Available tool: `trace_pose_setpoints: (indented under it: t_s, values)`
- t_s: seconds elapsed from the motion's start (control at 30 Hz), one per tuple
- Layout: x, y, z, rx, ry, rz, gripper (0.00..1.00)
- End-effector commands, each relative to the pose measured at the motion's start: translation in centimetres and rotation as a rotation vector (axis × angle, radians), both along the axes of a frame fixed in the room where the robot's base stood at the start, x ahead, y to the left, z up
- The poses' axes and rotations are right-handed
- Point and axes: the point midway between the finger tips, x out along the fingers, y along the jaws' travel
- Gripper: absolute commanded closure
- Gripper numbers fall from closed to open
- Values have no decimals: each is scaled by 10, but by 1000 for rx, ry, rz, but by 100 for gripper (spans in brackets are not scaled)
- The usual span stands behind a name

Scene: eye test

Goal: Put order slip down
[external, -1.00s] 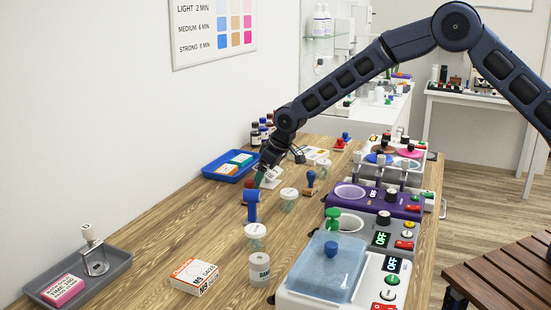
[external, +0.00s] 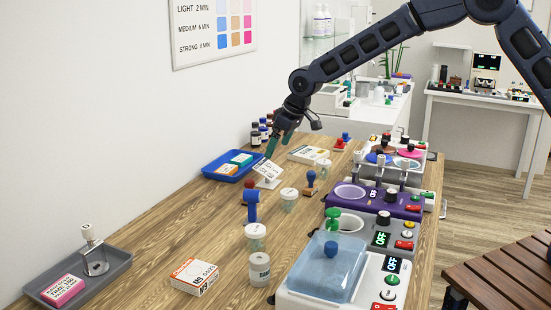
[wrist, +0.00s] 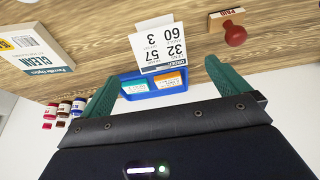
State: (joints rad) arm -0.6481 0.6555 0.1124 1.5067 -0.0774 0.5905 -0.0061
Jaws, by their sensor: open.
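The order slip (external: 267,169) is a white card with dark print. It stands tilted on the wooden table, beside the right end of the blue tray. In the wrist view the slip (wrist: 158,47) shows printed numbers and a dark header band, with the tray behind it. My gripper (external: 276,147) is just above the slip, its green fingers pointing down. In the wrist view my gripper (wrist: 162,71) is open, its fingers wide apart on either side of the slip's lower end. I see no finger touching the slip. What supports its lower edge is unclear.
The blue tray (external: 209,170) holds a teal and an orange box. Dark bottles (external: 262,132) stand behind it. A white box (wrist: 38,43) and a red-knobbed stamp (wrist: 235,32) are nearby. Jars, stamps and machines line the right. Bare wood (external: 165,232) lies front left.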

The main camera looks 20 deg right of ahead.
Motion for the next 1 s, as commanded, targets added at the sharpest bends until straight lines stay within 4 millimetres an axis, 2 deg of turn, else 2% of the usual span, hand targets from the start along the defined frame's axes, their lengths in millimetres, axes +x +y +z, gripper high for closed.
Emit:
trace_pose_setpoints:
  t_s: [0.33,0.47,0.57,0.73,1.0]
  values:
    - [-2,-3,8,0,0,-1,0]
    - [0,-22,23,-2,-4,-18,0]
    - [0,-52,49,-5,-9,-47,0]
    - [-7,-121,99,-13,-15,-111,0]
    - [-38,-229,164,-24,-23,-217,0]
